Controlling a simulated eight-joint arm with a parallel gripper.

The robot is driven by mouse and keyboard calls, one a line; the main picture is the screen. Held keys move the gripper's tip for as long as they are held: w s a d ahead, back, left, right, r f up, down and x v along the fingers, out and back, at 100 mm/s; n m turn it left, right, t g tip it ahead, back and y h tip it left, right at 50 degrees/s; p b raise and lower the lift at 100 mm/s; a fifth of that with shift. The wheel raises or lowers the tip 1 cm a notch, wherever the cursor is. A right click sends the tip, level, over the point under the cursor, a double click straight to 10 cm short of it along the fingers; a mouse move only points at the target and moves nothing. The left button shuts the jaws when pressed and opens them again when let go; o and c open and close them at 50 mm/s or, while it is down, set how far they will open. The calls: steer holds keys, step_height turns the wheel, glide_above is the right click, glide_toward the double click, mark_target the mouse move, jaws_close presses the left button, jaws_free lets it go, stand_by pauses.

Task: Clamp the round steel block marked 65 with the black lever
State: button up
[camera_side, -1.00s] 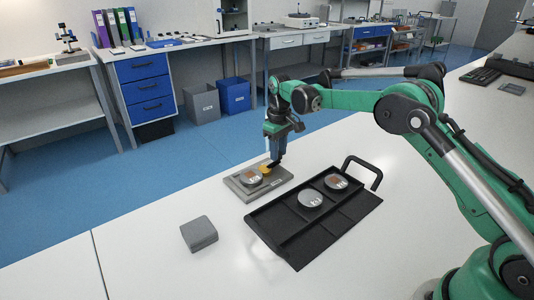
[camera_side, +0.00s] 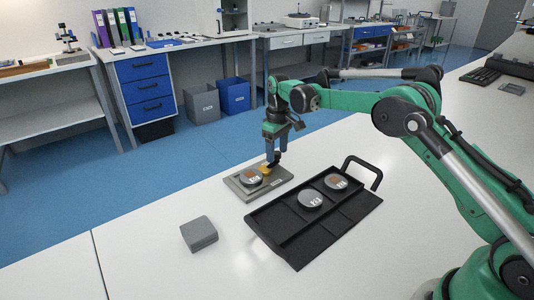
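A round steel block (camera_side: 250,177) with a reddish-brown patch lies on the left part of the grey clamp plate (camera_side: 247,194). Its number is too small to read for sure. Right beside it on the plate is a yellow clamp piece (camera_side: 265,169), with a small dark part at its right that may be the black lever. My gripper (camera_side: 272,162) points down at this dark part, at the plate's back right. Its fingertips overlap the lever area, and I cannot tell whether they touch it or are shut on it.
A black tray (camera_side: 295,252) with compartments and a raised handle (camera_side: 364,168) stands right of the plate. It holds two more round steel blocks (camera_side: 310,198) (camera_side: 336,182). A grey box-like block (camera_side: 199,233) lies at the front left. The white table is otherwise clear around them.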

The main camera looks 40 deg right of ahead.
mark_target(277, 153)
steer(key=shift+r, duration=2.8)
steer(key=shift+r, duration=0.15)
steer(key=s+a+r+m+t, duration=0.1)
steer(key=s+a+r+t, duration=0.25)
steer(key=s+r, duration=0.45)
steer(key=s+a+f+m+t, duration=0.1)
steer(key=s+f+t, duration=0.1)
steer(key=s, duration=0.4)
steer(key=s+a+f+t, duration=0.1)
steer(key=s+a+f, duration=0.1)
steer(key=s, duration=0.5)
steer(key=shift+s+m+t, duration=0.2)
steer(key=shift+m+t, duration=0.15)
steer(key=shift+m, duration=0.05)
